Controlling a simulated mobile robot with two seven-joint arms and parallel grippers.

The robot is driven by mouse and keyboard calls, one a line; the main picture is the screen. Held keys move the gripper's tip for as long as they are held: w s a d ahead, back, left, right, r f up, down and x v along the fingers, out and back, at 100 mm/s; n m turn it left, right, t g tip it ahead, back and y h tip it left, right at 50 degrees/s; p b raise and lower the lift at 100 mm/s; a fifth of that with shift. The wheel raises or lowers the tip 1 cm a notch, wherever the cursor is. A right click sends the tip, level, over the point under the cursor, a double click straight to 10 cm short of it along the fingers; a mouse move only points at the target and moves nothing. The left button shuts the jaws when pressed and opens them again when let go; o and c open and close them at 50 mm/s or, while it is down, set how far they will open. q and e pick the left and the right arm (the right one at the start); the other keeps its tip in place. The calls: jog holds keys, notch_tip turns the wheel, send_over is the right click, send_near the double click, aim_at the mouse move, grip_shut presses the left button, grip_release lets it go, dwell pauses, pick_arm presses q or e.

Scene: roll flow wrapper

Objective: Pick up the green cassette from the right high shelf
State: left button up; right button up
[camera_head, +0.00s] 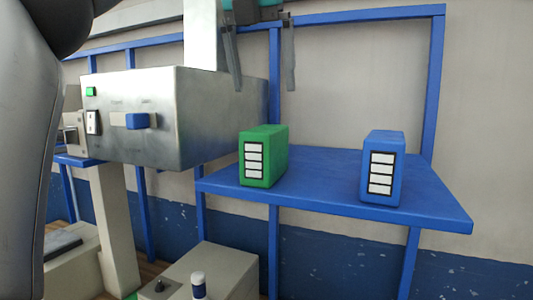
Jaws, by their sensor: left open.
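The green cassette (263,157), with a white label panel on its front, stands upright on the left part of the blue shelf (430,205). My left gripper (264,88) is at the top of the view, above the green cassette. Its two grey fingers point down, apart, with nothing between them. The fingertips appear higher than the cassette's top and do not appear to touch it. My right gripper is not in view.
A blue cassette (383,168) stands on the shelf to the right of the green one. A metal control box (170,118) with buttons sits left of the shelf. Blue frame posts rise behind the shelf. A beige machine body (215,272) is below.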

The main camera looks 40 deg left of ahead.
aim_at(265, 128)
pick_arm(q)
jog(key=x, duration=0.6)
jog(key=shift+f, duration=0.1)
jog(key=x, duration=0.4)
jog(key=shift+s+a+f, duration=0.2)
jog(key=shift+a+f, duration=0.1)
jog(key=shift+w+f, duration=0.15)
jog(key=shift+f, duration=0.15)
jog(key=shift+f, duration=0.2)
grip_shut()
dwell(0.8)
